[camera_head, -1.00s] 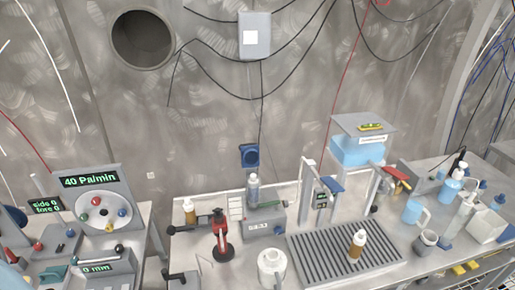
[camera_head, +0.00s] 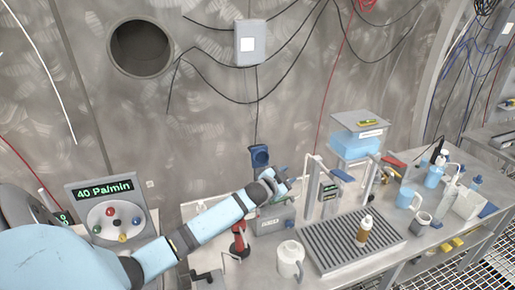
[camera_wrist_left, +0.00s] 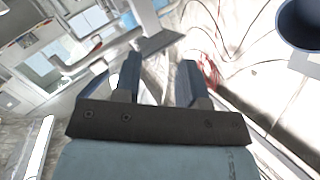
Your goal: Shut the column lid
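My left gripper (camera_head: 280,182) is above the grey box with a small display (camera_head: 275,218), left of the grey upright column (camera_head: 312,188). In the left wrist view its two dark fingers (camera_wrist_left: 160,82) stand apart with nothing clearly held between them. A blue flap-like part (camera_head: 342,175) sticks out at the right of the column's top; I cannot tell for sure whether this is the column lid, or how far open it is. A grey post also shows in the wrist view (camera_wrist_left: 145,18), beyond the fingers. My right gripper is not in view.
A ribbed tray (camera_head: 330,252) bears a brown bottle (camera_head: 364,231). A white jug (camera_head: 290,260) and a red-handled tool (camera_head: 239,240) stand in front. A blue tank (camera_head: 356,146) stands behind; bottles and cups crowd the right.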

